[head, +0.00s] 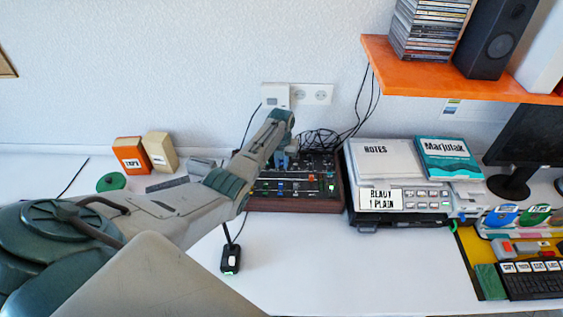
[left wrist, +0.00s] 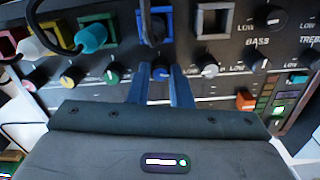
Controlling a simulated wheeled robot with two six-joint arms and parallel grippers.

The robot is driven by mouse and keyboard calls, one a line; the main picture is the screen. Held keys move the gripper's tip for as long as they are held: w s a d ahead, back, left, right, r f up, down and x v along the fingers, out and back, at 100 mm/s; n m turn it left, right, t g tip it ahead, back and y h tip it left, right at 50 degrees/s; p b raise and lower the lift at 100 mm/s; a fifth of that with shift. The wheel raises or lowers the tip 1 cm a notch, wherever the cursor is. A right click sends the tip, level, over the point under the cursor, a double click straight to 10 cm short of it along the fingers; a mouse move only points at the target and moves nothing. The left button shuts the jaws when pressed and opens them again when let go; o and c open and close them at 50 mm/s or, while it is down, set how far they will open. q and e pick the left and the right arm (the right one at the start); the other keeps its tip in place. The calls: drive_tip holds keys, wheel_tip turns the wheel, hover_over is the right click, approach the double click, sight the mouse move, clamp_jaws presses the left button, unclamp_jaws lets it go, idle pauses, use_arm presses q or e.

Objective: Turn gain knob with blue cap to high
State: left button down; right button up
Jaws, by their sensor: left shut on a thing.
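The gain knob with the blue cap (left wrist: 160,72) sits in a row of small knobs on the mixer panel in the left wrist view. My left gripper (left wrist: 161,78) is shut on it, with one blue finger at each side of the cap. In the head view my left gripper (head: 283,158) reaches down over the back part of the black mixer (head: 318,205) with its wooden edge. The arm hides part of the panel there. The pointer mark of the knob cannot be made out. My right gripper does not show.
Knobs with yellow (left wrist: 72,76), green (left wrist: 112,75) and white (left wrist: 208,67) caps stand in the same row. Coloured plugs, one cyan (left wrist: 91,38), are behind them. A grey device (head: 400,200) stands right of the mixer; an orange shelf (head: 470,82) hangs above right.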

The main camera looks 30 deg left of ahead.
use_arm(q)
drive_tip(key=shift+w+r, duration=0.1)
drive_tip(key=shift+r, duration=0.05)
drive_tip(key=c, duration=1.3)
unclamp_jaws()
drive_tip(key=shift+n, duration=0.3)
